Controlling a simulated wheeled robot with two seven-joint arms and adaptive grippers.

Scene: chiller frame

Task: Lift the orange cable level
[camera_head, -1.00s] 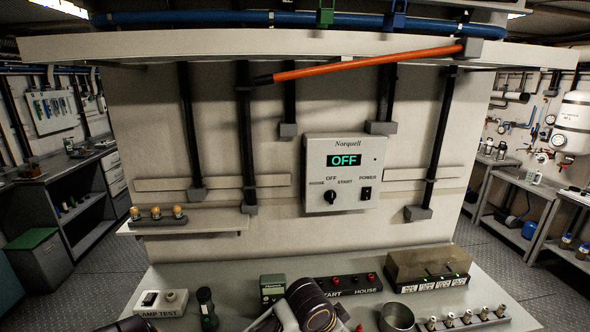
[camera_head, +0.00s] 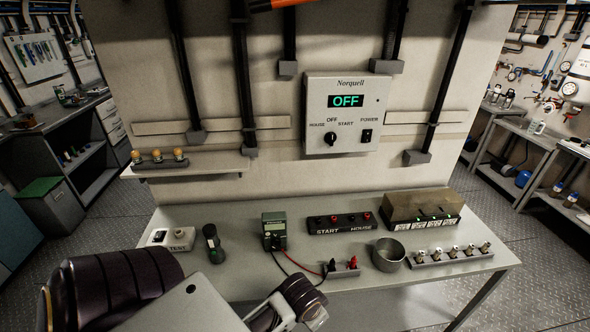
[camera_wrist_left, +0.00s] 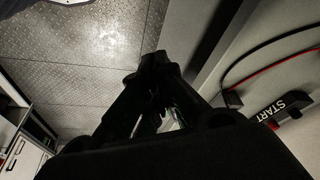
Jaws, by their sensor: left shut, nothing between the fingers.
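Only a short piece of the orange cable (camera_head: 282,4) shows at the top edge of the head view; the rest is out of the picture. It crosses in front of the wall panel, near the top of a dark vertical conduit. My left gripper (camera_wrist_left: 155,62) shows dark in the left wrist view, its fingers shut with nothing between them. It is in front of the bench edge with floor beyond it, well apart from the cable. In the head view my left arm reaches in at the bottom left; its fingers cannot be made out there. My right gripper is not in view.
A control box (camera_head: 346,113) reading OFF hangs on the panel. The bench (camera_head: 450,266) holds a green meter (camera_head: 274,231) with red and black leads, a START/HOUSE block (camera_head: 340,224), a metal cup (camera_head: 388,255) and a row of fittings. A small shelf (camera_head: 190,170) juts out at left.

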